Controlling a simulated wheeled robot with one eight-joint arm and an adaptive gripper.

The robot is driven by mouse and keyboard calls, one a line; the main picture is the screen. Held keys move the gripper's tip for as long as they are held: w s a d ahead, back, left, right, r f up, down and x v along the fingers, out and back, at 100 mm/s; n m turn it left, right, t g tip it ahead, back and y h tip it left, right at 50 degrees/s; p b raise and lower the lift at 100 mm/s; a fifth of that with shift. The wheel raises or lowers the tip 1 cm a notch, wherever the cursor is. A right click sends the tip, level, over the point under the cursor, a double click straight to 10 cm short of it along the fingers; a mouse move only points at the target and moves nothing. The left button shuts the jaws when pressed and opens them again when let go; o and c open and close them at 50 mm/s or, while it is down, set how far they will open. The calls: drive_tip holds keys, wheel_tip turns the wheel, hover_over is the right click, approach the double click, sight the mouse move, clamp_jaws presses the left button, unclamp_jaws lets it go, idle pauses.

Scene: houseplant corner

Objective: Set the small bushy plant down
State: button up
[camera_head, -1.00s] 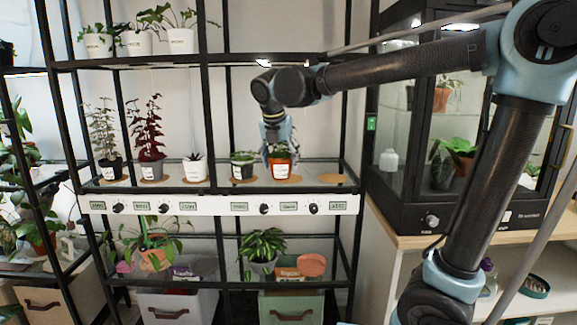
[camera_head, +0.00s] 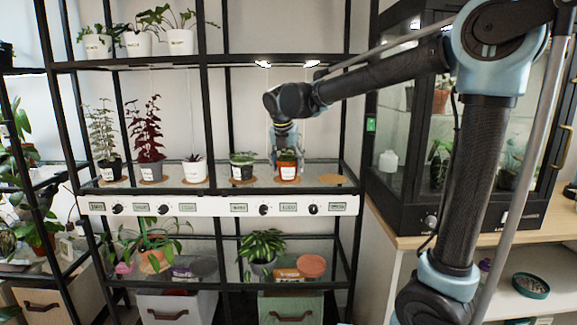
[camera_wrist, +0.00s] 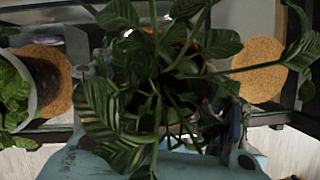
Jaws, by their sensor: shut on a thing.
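The small bushy plant (camera_head: 288,170) is in an orange pot with a white label, upright on the right half of the middle shelf. Its pot is at a cork mat (camera_head: 279,181); I cannot tell if it touches it. My gripper (camera_head: 287,153) reaches down behind and above the pot and is shut on it. In the wrist view, the plant's striped green leaves (camera_wrist: 110,125) fill the middle and hide most of the pot and fingers.
An empty cork mat (camera_head: 331,179) lies to the right; it also shows in the wrist view (camera_wrist: 257,70). A potted succulent (camera_head: 242,166) stands close on the left. The black shelf post and the glass cabinet (camera_head: 400,150) are on the right. Another shelf is overhead.

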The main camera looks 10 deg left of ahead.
drive_tip(key=o, duration=1.5)
drive_tip(key=shift+c, duration=0.2)
drive_tip(key=shift+v, duration=3.85)
